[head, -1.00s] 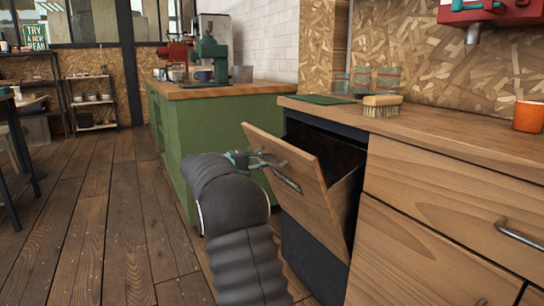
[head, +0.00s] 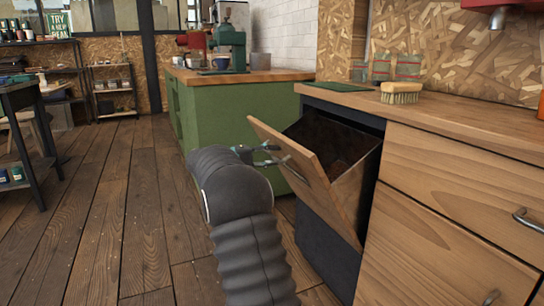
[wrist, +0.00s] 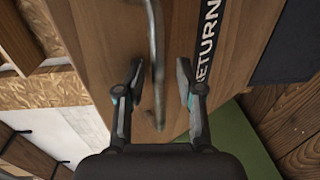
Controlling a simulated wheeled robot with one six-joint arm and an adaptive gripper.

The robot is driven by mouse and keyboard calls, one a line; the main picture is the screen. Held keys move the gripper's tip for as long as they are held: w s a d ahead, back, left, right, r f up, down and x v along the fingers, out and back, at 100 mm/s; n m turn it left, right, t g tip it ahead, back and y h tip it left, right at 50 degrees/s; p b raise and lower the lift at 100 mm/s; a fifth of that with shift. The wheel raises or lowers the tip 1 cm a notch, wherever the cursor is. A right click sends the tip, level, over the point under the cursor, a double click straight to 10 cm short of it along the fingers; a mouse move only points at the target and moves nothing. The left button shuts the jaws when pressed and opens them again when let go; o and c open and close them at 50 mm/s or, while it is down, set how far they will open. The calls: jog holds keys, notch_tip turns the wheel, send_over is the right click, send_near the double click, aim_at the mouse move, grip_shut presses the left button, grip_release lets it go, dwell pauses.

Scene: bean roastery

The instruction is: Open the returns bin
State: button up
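The returns bin (head: 305,166) is a wooden tilt-out front in the counter, tipped outward at the top with its dark inside showing. In the wrist view, its front (wrist: 235,30) carries a black strip lettered "RETURN", partly cut off. A metal bar handle (wrist: 158,60) runs along the front. My gripper (head: 268,155) is at the front's outer face. In the wrist view my gripper (wrist: 157,88) is open, with one finger on each side of the handle and visible gaps between. Whether either finger touches the handle elsewhere I cannot tell.
A green cabinet (head: 235,115) stands just behind the bin. The plank floor (head: 110,210) to the left is clear, with a dark table (head: 30,130) at the far left.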

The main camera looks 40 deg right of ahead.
jog(key=f+v, duration=0.1)
jog(key=v, duration=1.1)
jog(key=shift+r, duration=0.5)
